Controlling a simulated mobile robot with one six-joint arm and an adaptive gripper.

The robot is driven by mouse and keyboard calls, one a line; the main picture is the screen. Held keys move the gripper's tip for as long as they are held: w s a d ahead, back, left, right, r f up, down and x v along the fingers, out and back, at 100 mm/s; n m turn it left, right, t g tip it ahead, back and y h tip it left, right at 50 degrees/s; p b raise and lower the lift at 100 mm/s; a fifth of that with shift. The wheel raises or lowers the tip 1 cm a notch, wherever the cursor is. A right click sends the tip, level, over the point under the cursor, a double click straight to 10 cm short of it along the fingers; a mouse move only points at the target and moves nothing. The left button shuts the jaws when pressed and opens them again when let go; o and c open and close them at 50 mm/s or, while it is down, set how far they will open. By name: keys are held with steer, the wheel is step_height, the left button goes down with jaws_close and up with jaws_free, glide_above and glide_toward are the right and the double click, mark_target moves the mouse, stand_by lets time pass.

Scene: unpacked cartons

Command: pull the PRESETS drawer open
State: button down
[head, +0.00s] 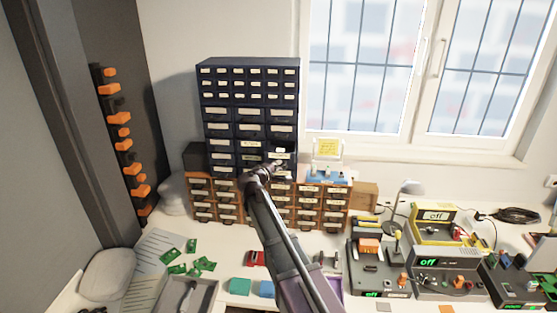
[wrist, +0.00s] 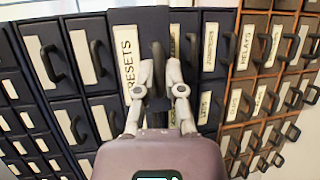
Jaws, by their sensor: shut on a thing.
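The PRESETS drawer (wrist: 128,55) is dark blue with a white label, and its label reads sideways in the wrist view. Its front looks larger than the neighbouring fronts and stands forward of them, so it is at least partly out. My gripper (wrist: 159,78) is shut on the drawer's dark handle (wrist: 158,58), one finger on each side. In the head view my gripper (head: 271,168) is at the lower right of the dark blue cabinet (head: 203,100). My arm hides part of the drawers there.
Orange-brown drawers (head: 312,205) stand below and to the right of the cabinet. A small device with a yellow note (head: 328,148) stands just right of the cabinet. Electronic gear (head: 430,262) crowds the right of the bench, and green pieces (head: 190,262) lie at left.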

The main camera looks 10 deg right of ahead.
steer(key=s, duration=0.1)
steer(key=s+a, duration=0.1)
steer(key=s, duration=0.1)
steer(key=shift+s, duration=0.3)
steer(key=c, duration=0.7)
jaws_free()
steer(key=shift+s, duration=0.15)
